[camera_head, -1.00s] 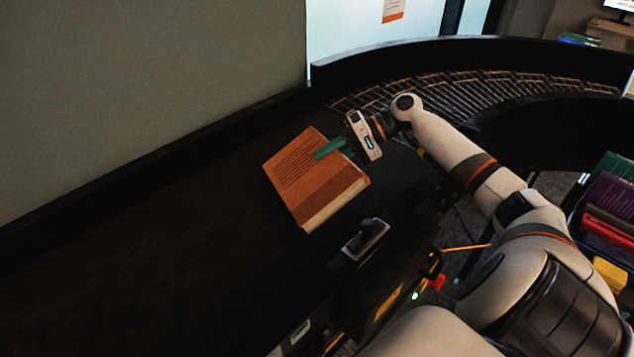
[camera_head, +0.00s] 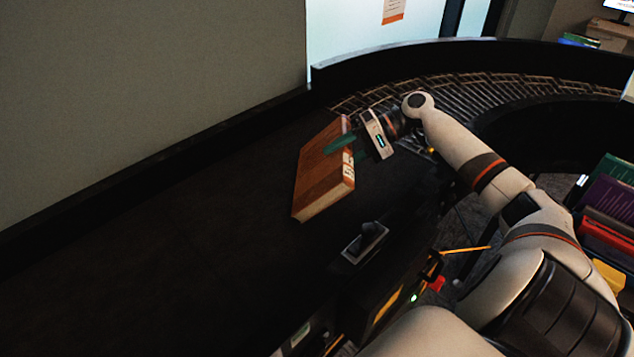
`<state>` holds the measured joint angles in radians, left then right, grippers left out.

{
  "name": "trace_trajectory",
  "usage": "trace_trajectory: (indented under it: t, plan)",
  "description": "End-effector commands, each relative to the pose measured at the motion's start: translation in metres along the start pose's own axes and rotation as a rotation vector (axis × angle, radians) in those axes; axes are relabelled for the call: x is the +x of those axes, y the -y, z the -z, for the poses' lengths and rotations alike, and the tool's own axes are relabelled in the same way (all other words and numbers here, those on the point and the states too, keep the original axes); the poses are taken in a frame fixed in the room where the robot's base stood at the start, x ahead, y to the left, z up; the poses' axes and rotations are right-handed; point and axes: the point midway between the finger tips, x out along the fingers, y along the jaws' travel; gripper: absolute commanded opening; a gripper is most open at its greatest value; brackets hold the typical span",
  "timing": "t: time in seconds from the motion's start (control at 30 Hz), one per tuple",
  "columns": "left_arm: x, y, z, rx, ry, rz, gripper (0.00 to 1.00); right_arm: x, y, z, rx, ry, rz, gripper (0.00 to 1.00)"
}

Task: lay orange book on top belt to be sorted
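The orange book (camera_head: 320,175) is over the dark belt (camera_head: 180,255), tilted so that its spine with white labels faces right and its pale page edge faces the front. My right gripper (camera_head: 350,150) comes in from the right with green fingers. One finger lies across the cover near the spine, and the other passes behind the book, partly hidden. The gripper appears shut on the book. Whether the book's lower edge touches the belt cannot be told. My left gripper is not in view.
A roller track (camera_head: 480,90) curves away behind my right arm, with a black rail (camera_head: 430,58). A small black device (camera_head: 365,240) sits at the belt's front edge. Several books (camera_head: 610,215) stand at the right. The belt's left part is clear.

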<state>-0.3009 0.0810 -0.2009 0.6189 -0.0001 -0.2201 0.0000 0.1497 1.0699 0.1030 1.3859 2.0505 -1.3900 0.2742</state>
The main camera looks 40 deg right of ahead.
Motion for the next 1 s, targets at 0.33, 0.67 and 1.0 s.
trace_trajectory:
  t: [0.33, 0.67, 1.0]
  plan:
    - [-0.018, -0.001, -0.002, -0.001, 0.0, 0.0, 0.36, -0.043, -0.003, -0.001, 0.0, 0.002, -0.004, 0.43]
    - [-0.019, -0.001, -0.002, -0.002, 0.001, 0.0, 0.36, -0.051, -0.002, 0.0, -0.003, 0.0, -0.005, 0.43]
    - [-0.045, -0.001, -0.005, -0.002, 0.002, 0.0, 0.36, -0.071, -0.023, 0.0, -0.002, 0.001, -0.005, 0.43]
